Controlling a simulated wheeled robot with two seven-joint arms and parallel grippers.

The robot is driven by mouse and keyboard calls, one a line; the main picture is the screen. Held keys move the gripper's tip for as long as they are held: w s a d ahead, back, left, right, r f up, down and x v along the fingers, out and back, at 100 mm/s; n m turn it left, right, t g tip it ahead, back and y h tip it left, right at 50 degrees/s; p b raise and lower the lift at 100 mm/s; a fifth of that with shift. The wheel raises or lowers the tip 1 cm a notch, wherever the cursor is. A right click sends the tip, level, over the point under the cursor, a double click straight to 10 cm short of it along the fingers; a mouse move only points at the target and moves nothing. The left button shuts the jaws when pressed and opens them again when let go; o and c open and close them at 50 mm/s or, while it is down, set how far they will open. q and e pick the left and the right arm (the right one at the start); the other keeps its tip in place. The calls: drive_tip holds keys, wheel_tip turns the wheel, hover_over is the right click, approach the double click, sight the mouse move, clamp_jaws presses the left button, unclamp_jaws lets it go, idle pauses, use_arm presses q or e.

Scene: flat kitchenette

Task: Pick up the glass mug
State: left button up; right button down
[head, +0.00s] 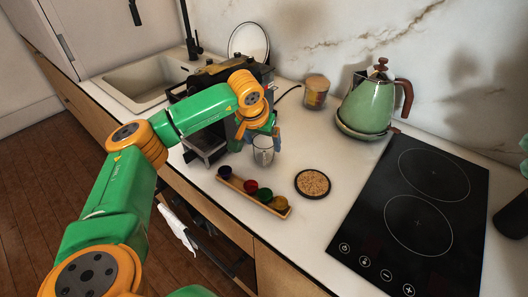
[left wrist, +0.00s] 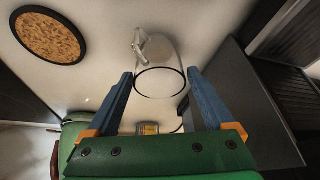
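The clear glass mug (head: 263,150) stands on the white counter just right of the black coffee machine. In the left wrist view the glass mug (left wrist: 158,60) shows its dark-edged rim toward me and its handle on the left side. My left gripper (head: 264,138) is at the mug, with its arm coming over from the left. In the left wrist view the two blue fingers of the left gripper (left wrist: 159,76) are spread, one on each side of the rim, with visible gaps. The gripper's hold on the mug is not closed. My right gripper is not in view.
The coffee machine (head: 210,140) stands close left of the mug. A wooden holder with coloured capsules (head: 253,194) and a round cork coaster (head: 312,183) lie in front. A jar (head: 316,92), green kettle (head: 367,103) and black cooktop (head: 415,215) are farther right.

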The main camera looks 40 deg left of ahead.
use_arm(q)
drive_tip(key=c, duration=1.1)
drive_tip(key=shift+o, duration=0.2)
drive_tip(key=shift+r, duration=0.1)
